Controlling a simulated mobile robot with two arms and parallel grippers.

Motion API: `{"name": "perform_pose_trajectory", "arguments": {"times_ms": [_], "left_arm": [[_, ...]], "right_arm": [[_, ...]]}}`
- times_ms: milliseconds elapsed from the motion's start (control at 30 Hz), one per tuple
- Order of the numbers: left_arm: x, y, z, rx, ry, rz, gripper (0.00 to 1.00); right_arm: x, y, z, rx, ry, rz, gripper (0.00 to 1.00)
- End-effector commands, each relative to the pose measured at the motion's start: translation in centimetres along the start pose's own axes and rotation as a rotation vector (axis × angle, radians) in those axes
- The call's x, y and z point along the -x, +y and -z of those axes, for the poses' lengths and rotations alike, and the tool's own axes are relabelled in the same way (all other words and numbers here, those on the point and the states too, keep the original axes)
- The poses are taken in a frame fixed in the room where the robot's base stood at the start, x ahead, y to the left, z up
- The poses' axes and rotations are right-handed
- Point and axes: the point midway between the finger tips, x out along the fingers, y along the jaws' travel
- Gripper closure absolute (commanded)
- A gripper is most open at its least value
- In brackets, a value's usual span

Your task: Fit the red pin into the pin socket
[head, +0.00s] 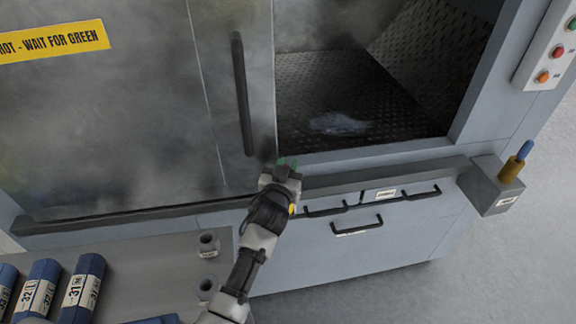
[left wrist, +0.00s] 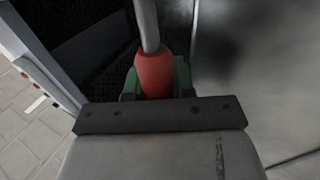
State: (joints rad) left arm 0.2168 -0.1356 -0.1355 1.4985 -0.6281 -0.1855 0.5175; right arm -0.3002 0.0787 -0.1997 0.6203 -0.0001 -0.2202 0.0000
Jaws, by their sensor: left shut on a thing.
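My left gripper (head: 286,163) is in front of the washer's sill, beside the lower right edge of the door. In the left wrist view its green fingers (left wrist: 157,82) are shut on the red pin (left wrist: 155,73), which has a red grip and a grey shaft reaching to the top edge. The red pin cannot be made out in the head view. Two small grey holders with dark round openings, an upper one (head: 207,244) and a lower one (head: 207,288), stand on the grey table. I cannot tell whether either is the pin socket. My right gripper is not in view.
The washer door (head: 130,110) with a dark vertical handle (head: 241,95) is at left. The chamber (head: 350,105) is open beside it. A grey block (head: 490,184) at right bears a brass cylinder (head: 511,169) with a blue rod.

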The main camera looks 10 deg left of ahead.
Motion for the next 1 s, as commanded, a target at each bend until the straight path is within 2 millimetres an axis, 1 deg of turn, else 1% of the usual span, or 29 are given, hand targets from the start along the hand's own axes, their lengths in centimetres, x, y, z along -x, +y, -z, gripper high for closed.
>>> {"name": "perform_pose_trajectory", "arguments": {"times_ms": [867,900,967,1000], "left_arm": [[0.0,0.0,-2.3,0.0,0.0,0.0,1.0],[0.0,0.0,-2.2,0.0,0.0,0.0,0.72],[0.0,0.0,-2.2,0.0,0.0,0.0,0.62],[0.0,0.0,-2.2,0.0,0.0,0.0,0.56]], "right_arm": [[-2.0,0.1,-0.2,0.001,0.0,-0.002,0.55],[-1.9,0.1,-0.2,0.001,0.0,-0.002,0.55],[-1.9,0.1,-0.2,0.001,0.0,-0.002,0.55],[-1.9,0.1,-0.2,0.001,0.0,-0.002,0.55]]}}
